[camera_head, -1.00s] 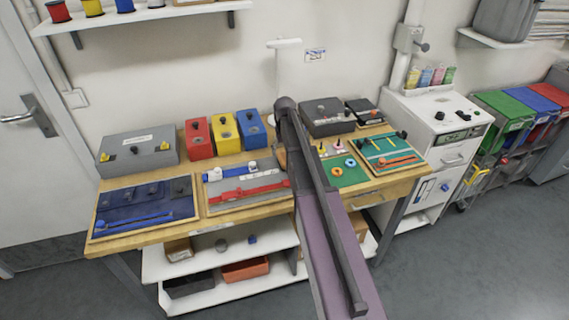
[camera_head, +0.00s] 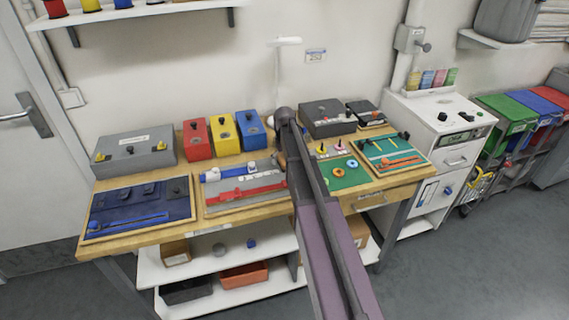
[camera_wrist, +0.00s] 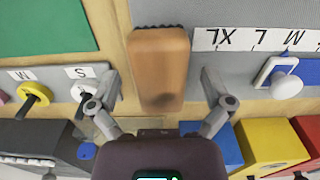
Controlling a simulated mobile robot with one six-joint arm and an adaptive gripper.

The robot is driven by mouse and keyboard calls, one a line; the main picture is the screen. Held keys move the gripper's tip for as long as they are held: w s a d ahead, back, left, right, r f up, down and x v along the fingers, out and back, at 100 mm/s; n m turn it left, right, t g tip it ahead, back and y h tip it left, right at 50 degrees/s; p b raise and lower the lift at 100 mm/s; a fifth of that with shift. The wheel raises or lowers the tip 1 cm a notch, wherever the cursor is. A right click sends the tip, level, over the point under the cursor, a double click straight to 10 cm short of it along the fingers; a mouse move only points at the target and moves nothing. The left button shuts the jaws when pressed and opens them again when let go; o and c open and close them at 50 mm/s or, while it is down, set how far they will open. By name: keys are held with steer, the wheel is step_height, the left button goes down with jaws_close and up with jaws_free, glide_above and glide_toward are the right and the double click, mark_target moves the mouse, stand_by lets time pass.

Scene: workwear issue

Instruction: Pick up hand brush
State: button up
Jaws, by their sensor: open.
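The hand brush (camera_wrist: 158,68) has a brown wooden body with dark bristles at its top edge in the wrist view. It lies across the wooden strip beside the grey mat. My gripper (camera_wrist: 160,88) is open, with one finger on each side of the brush and a gap on both sides. I cannot tell how far above the brush the fingers are. In the head view my own arm hides the gripper and most of the brush's spot.
The workbench (camera_head: 150,238) carries a blue board (camera_head: 137,210), a grey mat and a green mat (camera_head: 347,178). Red (camera_head: 197,140), yellow (camera_wrist: 268,140) and blue (camera_head: 251,132) boxes stand close to my gripper. A size strip (camera_wrist: 255,39) lies right of the brush.

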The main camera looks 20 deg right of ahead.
steer(key=c, duration=1.3)
steer(key=shift+r, duration=0.2)
step_height(320, 180, up, 4)
steer(key=p, duration=0.4)
steer(key=shift+f, duration=0.2)
steer(key=s+a, duration=0.1)
steer(key=s, duration=0.4)
steer(key=s+a, duration=0.1)
steer(key=s, duration=0.4)
steer(key=s+a+r+p, duration=0.1)
steer(key=s, duration=0.4)
steer(key=shift+s+a, duration=0.15)
steer(key=shift+s, duration=0.2)
